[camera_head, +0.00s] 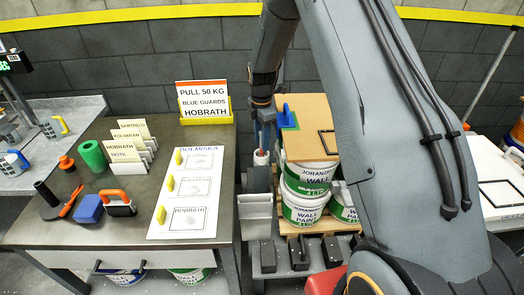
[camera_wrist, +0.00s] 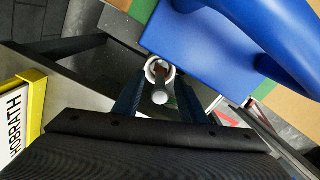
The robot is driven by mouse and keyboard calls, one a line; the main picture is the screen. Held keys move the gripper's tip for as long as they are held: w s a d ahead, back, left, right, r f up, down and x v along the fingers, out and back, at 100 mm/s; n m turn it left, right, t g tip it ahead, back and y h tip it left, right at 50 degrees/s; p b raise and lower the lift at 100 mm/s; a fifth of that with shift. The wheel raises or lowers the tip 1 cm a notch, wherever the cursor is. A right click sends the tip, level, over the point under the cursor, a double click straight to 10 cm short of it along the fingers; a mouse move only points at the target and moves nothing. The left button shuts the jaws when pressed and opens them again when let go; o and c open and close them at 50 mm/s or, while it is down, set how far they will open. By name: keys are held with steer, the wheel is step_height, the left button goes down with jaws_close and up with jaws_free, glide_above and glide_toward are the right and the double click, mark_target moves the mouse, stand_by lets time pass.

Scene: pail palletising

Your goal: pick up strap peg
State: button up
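What looks like the strap peg (camera_wrist: 160,97) shows in the wrist view as a short rod with a pale round end, standing in a white ring-shaped holder (camera_wrist: 150,67). In the head view the white holder (camera_head: 261,158) stands at the right of the workbench, with a little red at its mouth. My gripper (camera_wrist: 160,88) is open, with one dark finger on each side of the peg. I see gaps between the fingers and the peg. In the head view my gripper (camera_head: 264,128) points down just above the holder.
A blue handled tool (camera_head: 287,117) lies on a board (camera_head: 310,138) atop stacked paint pails (camera_head: 303,205), close right of my gripper. The workbench (camera_head: 235,170) at left carries a sign (camera_head: 205,103), a label board (camera_head: 190,190) and several tools. Dark blocks (camera_head: 299,253) lie below.

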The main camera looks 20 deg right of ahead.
steer(key=shift+f, duration=0.8)
jaws_close()
